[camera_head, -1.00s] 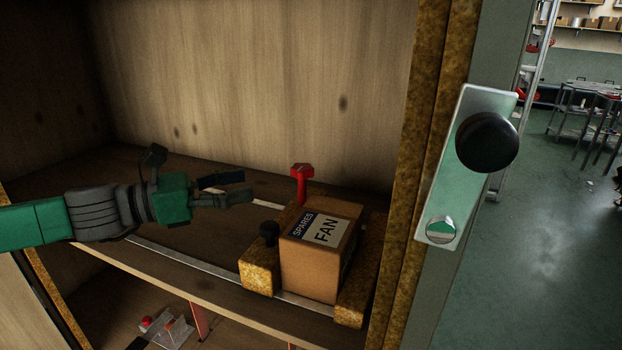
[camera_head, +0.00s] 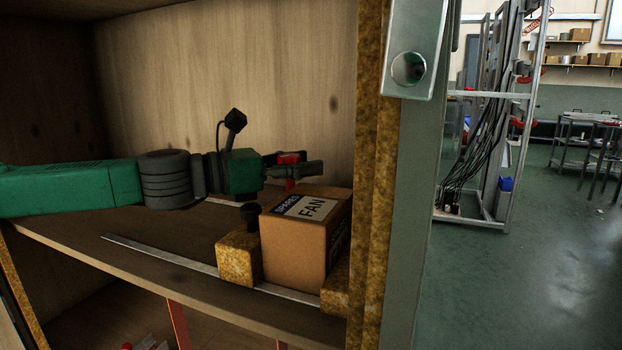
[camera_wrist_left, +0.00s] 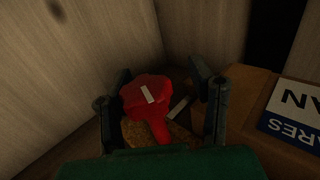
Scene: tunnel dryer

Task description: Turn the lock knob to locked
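A red knob (camera_head: 289,158) with a stem and a white mark on top stands on the shelf behind the cardboard box. In the left wrist view the red knob (camera_wrist_left: 140,88) sits between my left gripper's fingers. My left gripper (camera_head: 302,168) is open, with one finger on each side of the knob. A gap shows on the right side; I cannot tell whether the left finger touches it. My right gripper is out of view.
The box labelled "SPARES FAN" (camera_head: 289,251) stands just in front of the red knob, between tan blocks (camera_head: 239,258). A black knob (camera_head: 250,213) is on the left block. The wooden back wall is close behind. The shelf (camera_head: 90,235) is clear at left.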

